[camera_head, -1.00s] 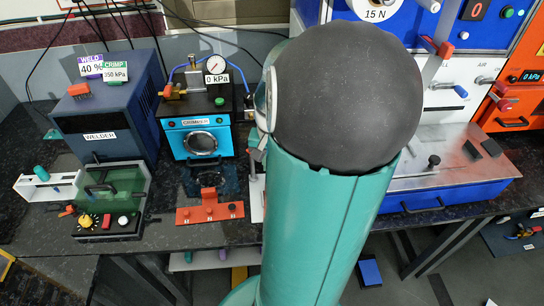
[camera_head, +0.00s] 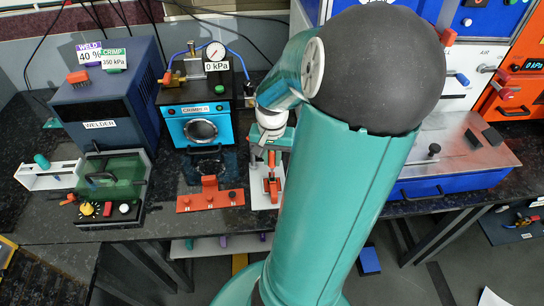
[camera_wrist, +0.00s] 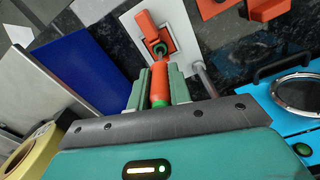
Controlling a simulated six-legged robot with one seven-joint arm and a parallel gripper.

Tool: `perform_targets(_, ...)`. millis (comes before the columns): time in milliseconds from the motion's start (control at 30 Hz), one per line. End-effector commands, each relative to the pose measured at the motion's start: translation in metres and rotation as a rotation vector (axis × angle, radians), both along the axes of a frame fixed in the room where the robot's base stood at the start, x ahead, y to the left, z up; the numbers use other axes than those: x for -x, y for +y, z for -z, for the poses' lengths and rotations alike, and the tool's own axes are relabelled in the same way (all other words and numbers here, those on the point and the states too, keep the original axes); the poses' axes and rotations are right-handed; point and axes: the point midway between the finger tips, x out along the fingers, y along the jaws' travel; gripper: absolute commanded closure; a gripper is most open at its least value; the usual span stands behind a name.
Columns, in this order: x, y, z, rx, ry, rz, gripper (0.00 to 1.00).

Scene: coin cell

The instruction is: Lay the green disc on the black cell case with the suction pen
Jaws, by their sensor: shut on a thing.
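My gripper (camera_wrist: 158,86) is shut on an orange suction pen (camera_wrist: 159,80) with a green band near my palm. The pen points away from my palm toward an orange holder (camera_wrist: 158,34) on a white plate (camera_wrist: 128,48). A small dark-and-green round piece (camera_wrist: 160,49) shows at the pen's far end, over or in the holder. I cannot tell whether it is the green disc, the black cell case or both, nor whether the pen touches it. In the head view my gripper (camera_head: 270,147) is above the far end of the white plate (camera_head: 261,198).
The blue crimper (camera_head: 199,125) and an orange-red block (camera_head: 210,200) stand left of the plate. The welder (camera_head: 106,115) and a green-lidded box (camera_head: 112,180) are farther left. A blue-based metal bench (camera_head: 435,185) is at right. A metal post (camera_wrist: 207,79) stands close beside the gripper.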

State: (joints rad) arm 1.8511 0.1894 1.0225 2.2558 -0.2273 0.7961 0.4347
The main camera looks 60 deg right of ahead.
Motion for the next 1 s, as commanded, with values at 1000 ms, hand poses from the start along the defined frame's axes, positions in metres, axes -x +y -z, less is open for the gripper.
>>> perform_targets(1000,-0.0001,-0.0002,0.006,0.001,0.0,0.0,1.0)
